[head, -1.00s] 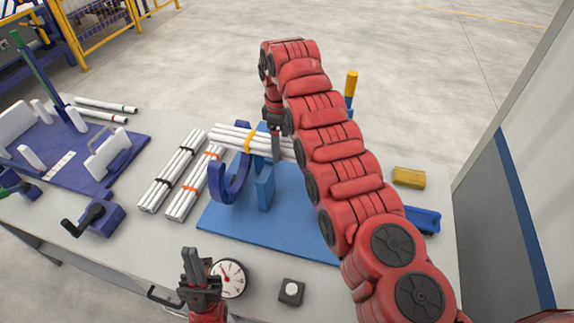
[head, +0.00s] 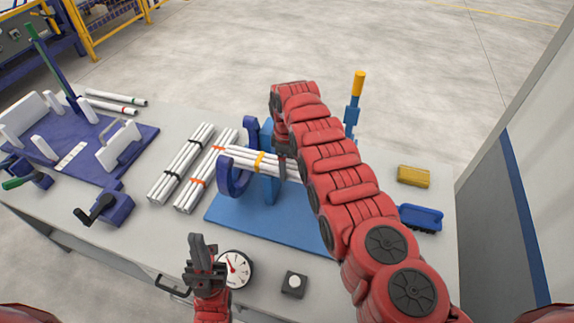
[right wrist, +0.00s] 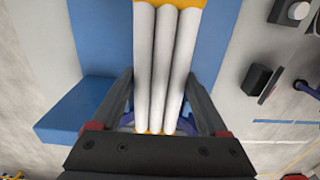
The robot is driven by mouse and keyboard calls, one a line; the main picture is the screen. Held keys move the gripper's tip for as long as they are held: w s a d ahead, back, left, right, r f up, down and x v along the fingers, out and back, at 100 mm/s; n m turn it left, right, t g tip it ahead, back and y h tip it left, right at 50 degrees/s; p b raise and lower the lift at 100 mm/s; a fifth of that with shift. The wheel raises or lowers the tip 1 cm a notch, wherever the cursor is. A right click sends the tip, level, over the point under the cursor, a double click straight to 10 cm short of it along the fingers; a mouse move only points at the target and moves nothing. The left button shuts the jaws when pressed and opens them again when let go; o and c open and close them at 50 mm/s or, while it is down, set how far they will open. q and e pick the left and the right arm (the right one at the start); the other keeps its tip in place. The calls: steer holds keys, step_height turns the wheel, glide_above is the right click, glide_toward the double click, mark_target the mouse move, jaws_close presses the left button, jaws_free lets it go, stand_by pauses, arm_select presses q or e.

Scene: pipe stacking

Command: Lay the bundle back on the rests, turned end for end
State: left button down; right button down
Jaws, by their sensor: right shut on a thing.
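The white pipe bundle with a yellow band (head: 237,154) lies level across the dark blue curved rest (head: 228,184) and the lighter blue rest (head: 270,188). One arm of the curved rest stands behind the bundle and one in front. Contact with the rests is unclear. My right gripper (head: 284,165) is shut on the bundle right of the band, partly hidden by my arm. In the right wrist view the bundle (right wrist: 165,65) runs between its fingers (right wrist: 163,100). My left gripper (head: 203,246) is empty near the table's front; its finger gap is unclear.
Two more bundles, with a black band (head: 182,165) and an orange band (head: 207,172), lie left of the blue base plate (head: 265,228). A dial (head: 236,268) and a button box (head: 294,285) stand in front. A purple fixture (head: 75,158) fills the left.

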steer(key=shift+f, duration=0.1)
jaws_free()
steer(key=shift+r, duration=0.75)
step_height(320, 180, up, 2)
steer(key=shift+r+p, duration=0.1)
steer(key=shift+p, duration=0.6)
step_height(320, 180, up, 9)
steer(key=b, duration=0.3)
steer(key=shift+b, duration=0.3)
